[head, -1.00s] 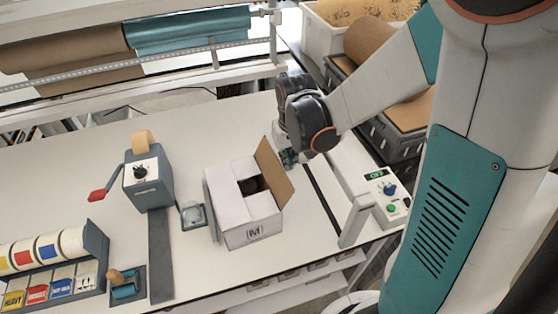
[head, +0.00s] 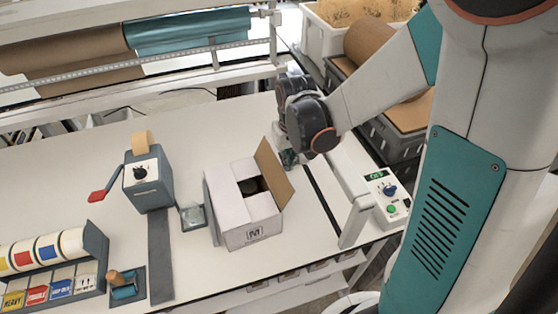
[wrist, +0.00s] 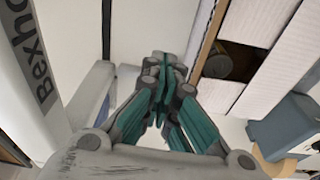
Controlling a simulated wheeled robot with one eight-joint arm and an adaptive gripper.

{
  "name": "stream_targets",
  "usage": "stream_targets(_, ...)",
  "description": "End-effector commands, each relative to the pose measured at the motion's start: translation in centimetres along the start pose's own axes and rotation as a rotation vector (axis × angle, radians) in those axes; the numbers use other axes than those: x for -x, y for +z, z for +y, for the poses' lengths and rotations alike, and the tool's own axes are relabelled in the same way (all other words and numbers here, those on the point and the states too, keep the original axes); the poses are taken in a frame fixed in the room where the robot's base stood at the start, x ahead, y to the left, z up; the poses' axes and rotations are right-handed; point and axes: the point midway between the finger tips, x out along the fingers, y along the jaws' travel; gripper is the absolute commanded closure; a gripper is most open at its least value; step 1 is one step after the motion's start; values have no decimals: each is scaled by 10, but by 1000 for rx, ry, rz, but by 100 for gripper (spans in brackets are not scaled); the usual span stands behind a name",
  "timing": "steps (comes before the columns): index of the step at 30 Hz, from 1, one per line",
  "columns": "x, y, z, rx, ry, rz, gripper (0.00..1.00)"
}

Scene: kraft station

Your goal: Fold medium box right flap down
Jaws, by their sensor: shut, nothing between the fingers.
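The medium box (head: 250,232) is a white carton standing upright on the table. Its right flap (head: 274,170) stands up, tilted outward, with its brown inner face showing. The other flaps lie folded inward, leaving a gap in the middle with a dark item (head: 249,186) inside. My gripper (head: 288,158) is low on the outer right side of the raised flap, partly hidden by my wrist. In the wrist view my gripper (wrist: 163,75) has its teal fingers closed together and empty, beside the flap's brown edge (wrist: 209,40). I cannot tell whether they touch the flap.
A control unit (head: 383,190) with a white post (head: 356,220) stands right of the box. A tape dispenser (head: 148,182) and a small scale-like pad (head: 193,217) are to the left. Bare table lies behind the box.

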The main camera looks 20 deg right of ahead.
Motion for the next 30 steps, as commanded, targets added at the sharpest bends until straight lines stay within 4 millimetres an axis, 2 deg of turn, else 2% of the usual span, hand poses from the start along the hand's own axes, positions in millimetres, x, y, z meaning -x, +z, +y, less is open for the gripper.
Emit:
stream_targets(24, 3, 4, -61, 2, 0, 0, 100)
stream_targets(30, 4, 5, -66, 1, 0, 0, 100)
